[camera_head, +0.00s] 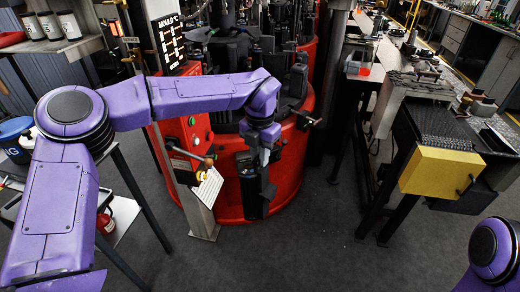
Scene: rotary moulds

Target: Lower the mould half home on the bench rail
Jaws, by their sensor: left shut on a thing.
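My left gripper (262,158) hangs from the purple left arm in front of the red rotary machine. It is shut on a dark, upright mould half (257,194), which hangs below it before the machine's red base. The mould half is small and dark here, so its details are hard to tell. The bench (420,85) stands at the right, well apart from the gripper, with metal pieces on top. I cannot tell for sure which part of it is the rail. My right gripper is out of view; only a purple piece of my right arm shows at the lower right.
The red machine (226,170) has dark moulds on top and a control panel with a lit display (169,42). A yellow box front (440,172) juts from the right bench. Grey floor (300,240) lies free between machine and bench. A side table stands left.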

